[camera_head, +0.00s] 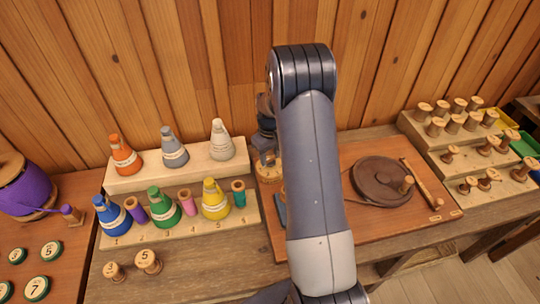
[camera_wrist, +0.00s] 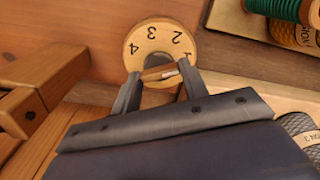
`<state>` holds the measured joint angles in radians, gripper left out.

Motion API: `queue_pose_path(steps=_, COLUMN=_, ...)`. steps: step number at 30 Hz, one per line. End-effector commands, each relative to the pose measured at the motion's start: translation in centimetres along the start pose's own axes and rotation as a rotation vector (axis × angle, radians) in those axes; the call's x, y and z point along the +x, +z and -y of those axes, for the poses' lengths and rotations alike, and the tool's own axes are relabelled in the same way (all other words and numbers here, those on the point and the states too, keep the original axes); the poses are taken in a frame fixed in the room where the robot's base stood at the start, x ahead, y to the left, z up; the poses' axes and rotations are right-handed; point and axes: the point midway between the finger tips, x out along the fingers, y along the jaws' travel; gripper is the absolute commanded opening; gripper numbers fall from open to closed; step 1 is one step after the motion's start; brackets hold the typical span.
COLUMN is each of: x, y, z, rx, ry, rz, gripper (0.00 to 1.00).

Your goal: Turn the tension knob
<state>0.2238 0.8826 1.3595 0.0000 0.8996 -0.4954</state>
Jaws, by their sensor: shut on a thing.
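The tension knob shows in the wrist view as a round, pale wooden dial (camera_wrist: 160,38) with the dark numbers 1, 2, 3 and 4 around its face. A raised wooden grip bar (camera_wrist: 158,73) crosses its middle. My gripper (camera_wrist: 158,78) has its two fingers on either side of this bar, shut on it. In the head view the knob (camera_head: 268,174) shows only in part, low beside my arm. My arm hides the rest of it and most of my gripper.
Left of my arm, a stepped rack (camera_head: 180,178) holds several coloured cones. On the right, a dark wheel (camera_head: 382,183) with a wooden handle lies on a board. A tiered rack of wooden spools (camera_head: 470,150) stands farther right. A wooden block (camera_wrist: 40,85) is left of the knob in the wrist view.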

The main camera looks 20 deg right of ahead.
Motion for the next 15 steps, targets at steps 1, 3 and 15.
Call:
queue_pose_path(steps=1, x=0.26, y=-0.05, z=-0.03, rx=0.033, ry=0.001, rz=-0.002, gripper=0.19)
queue_pose_path(steps=3, x=0.26, y=-0.06, z=-0.03, rx=0.088, ry=0.001, rz=-0.002, gripper=0.19)
queue_pose_path(steps=15, x=-0.03, y=-0.05, z=-0.02, rx=0.228, ry=0.000, rz=-0.001, gripper=0.19)
